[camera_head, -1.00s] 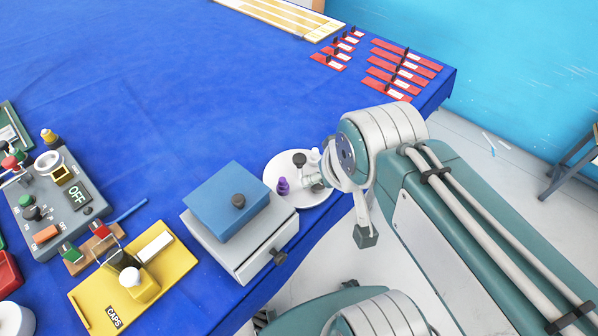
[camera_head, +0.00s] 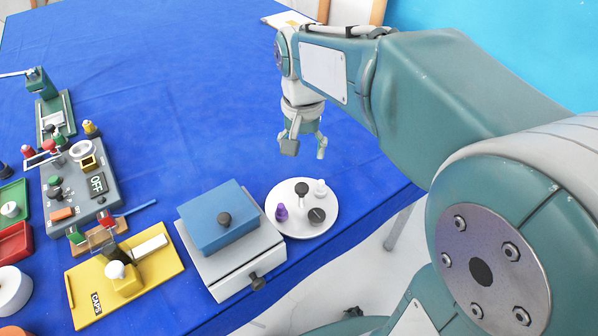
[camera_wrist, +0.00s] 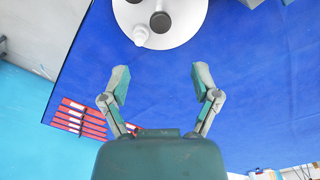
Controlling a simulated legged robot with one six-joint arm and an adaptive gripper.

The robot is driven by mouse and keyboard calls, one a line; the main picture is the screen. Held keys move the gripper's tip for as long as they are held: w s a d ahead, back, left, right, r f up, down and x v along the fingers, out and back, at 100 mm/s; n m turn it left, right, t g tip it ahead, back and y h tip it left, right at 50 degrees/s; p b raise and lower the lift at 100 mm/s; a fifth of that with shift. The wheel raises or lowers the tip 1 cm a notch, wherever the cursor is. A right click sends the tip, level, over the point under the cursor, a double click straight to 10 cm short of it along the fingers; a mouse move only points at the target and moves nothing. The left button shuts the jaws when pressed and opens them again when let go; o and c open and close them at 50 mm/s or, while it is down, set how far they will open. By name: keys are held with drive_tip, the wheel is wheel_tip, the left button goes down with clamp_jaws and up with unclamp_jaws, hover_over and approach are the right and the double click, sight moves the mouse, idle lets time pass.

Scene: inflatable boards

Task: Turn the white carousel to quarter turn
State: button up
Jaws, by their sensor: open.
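The white carousel (camera_head: 325,222) is a round disc lying on the blue table near its front edge. It bears a purple piece (camera_head: 281,212) at left, a white piece (camera_head: 320,187) at the back right, a dark grey round piece (camera_head: 317,215) at the front right, and a dark knob (camera_head: 302,189) toward the back. My gripper (camera_head: 305,150) is open and empty, above the table and behind the carousel in the head view. In the wrist view the open fingers (camera_wrist: 158,84) show, with part of the carousel (camera_wrist: 190,30) beyond them at the top edge.
A grey drawer box (camera_head: 240,265) with a blue lid (camera_head: 215,220) stands just left of the carousel. A yellow caps board (camera_head: 160,270) and a grey switch panel (camera_head: 110,185) lie farther left. Red boards (camera_wrist: 80,118) show in the wrist view.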

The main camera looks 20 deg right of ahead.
sight(302, 187)
wheel_tip(302, 187, down, 10)
drive_tip(key=shift+w+f, duration=0.1)
drive_tip(key=shift+f, duration=0.05)
drive_tip(key=shift+a+f, duration=0.15)
drive_tip(key=shift+f, duration=0.2)
clamp_jaws()
